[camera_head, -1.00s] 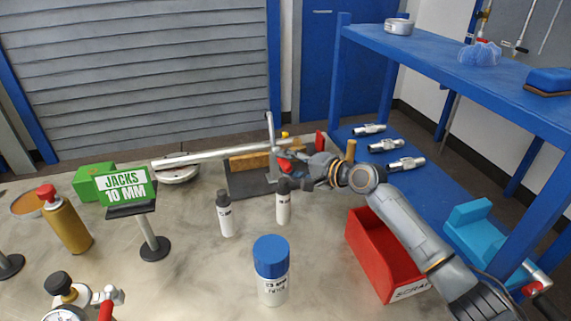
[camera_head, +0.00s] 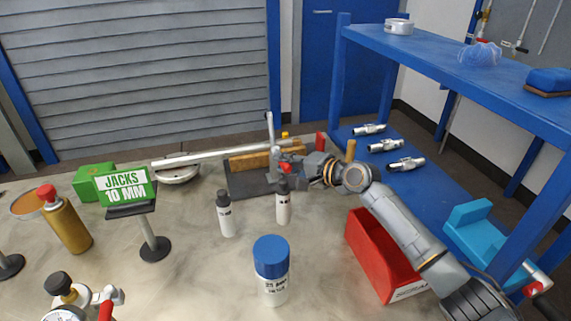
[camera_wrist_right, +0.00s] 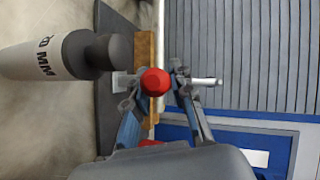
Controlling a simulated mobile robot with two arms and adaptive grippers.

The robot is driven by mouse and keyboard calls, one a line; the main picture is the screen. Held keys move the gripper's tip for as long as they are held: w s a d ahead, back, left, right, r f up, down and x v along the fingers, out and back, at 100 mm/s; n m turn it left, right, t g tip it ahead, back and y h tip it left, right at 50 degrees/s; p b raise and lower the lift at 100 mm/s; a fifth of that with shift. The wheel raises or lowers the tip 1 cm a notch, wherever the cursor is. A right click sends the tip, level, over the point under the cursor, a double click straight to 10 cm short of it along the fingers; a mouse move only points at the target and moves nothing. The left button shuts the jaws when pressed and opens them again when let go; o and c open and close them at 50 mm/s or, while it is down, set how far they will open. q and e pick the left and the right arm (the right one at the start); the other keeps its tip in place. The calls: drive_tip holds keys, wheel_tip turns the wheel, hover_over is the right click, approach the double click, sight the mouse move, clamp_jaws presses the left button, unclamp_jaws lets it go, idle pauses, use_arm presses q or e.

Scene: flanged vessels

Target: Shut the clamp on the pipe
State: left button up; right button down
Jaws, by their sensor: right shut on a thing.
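The pale pipe (camera_head: 215,155) runs level from the left to a toggle-style clamp (camera_head: 275,155) on a dark base plate (camera_head: 245,180) at the back of the bench. The clamp has an upright metal post and a red knob (camera_head: 285,168). My right gripper (camera_head: 291,168) reaches in from the right and is shut on the red knob. In the right wrist view the knob (camera_wrist_right: 155,82) sits between the two fingertips (camera_wrist_right: 157,82), with a metal rod behind it. The clamp jaw's fit around the pipe is hidden. My left gripper is not in view.
Two white bottles with dark caps (camera_head: 225,215) (camera_head: 283,205) stand just in front of the plate. One bottle (camera_wrist_right: 45,57) is close in the right wrist view. A wooden block (camera_head: 250,160) lies behind. A red bin (camera_head: 375,255) sits below my right arm. Bench front-centre is partly clear.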

drive_tip(key=shift+r+p, duration=0.3)
drive_tip(key=shift+p, duration=0.3)
drive_tip(key=r+g+h+p, duration=0.1)
drive_tip(key=p, duration=0.4)
drive_tip(key=w+r+m+g+p, duration=0.1)
drive_tip(key=r+g+p, duration=0.1)
drive_tip(key=p, duration=0.2)
drive_tip(key=shift+w+a+r+h+p, duration=0.1)
drive_tip(key=shift+a+r+h+p, duration=0.1)
drive_tip(key=shift+h+p, duration=0.2)
drive_tip(key=shift+w+r+m+g+p, duration=0.25)
drive_tip(key=shift+m+g+p, duration=0.15)
drive_tip(key=shift+g+p, duration=0.15)
drive_tip(key=shift+w+r+m+g+h+p, duration=0.35)
drive_tip(key=shift+w+g+h, duration=0.1)
drive_tip(key=shift+g, duration=0.2)
drive_tip(key=c, duration=1.1)
unclamp_jaws()
drive_tip(key=shift+c, duration=0.2)
